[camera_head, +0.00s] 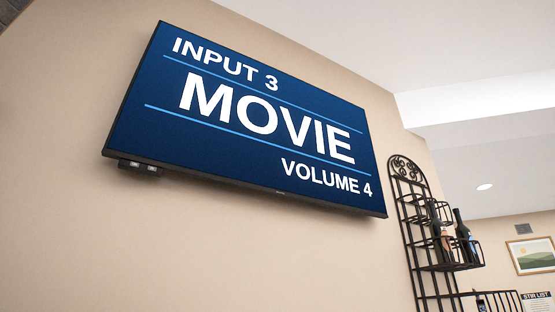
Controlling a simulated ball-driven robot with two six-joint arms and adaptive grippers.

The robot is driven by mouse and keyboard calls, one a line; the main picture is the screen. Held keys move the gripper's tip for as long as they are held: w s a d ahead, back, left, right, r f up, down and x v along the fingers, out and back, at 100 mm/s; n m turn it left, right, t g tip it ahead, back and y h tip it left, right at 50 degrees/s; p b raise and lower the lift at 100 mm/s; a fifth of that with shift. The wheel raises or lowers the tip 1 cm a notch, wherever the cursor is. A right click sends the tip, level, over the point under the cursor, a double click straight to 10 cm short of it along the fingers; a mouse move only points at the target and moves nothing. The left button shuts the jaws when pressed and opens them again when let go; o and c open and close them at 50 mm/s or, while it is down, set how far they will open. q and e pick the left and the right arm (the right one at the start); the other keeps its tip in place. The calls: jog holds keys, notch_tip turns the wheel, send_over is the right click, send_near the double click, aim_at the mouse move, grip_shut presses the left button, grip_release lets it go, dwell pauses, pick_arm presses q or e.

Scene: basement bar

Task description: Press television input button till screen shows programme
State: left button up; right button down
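The television (245,118) hangs on the beige wall, seen tilted and from below. Its blue screen reads "INPUT 3", "MOVIE" and "VOLUME 4" in white letters with thin light-blue lines. A small dark button box (139,167) sticks out under the lower left edge of the frame, with a couple of small light buttons on it. I cannot read any labels on the buttons. Neither of my grippers is in this view.
A black metal wine rack (412,215) with dark bottles (464,236) stands to the right of the television. A framed landscape picture (532,255) and a sign (537,300) hang on the far right wall. The wall below the television is bare.

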pick_arm(q)
jog(key=shift+c, duration=0.4)
grip_shut()
dwell(1.2)
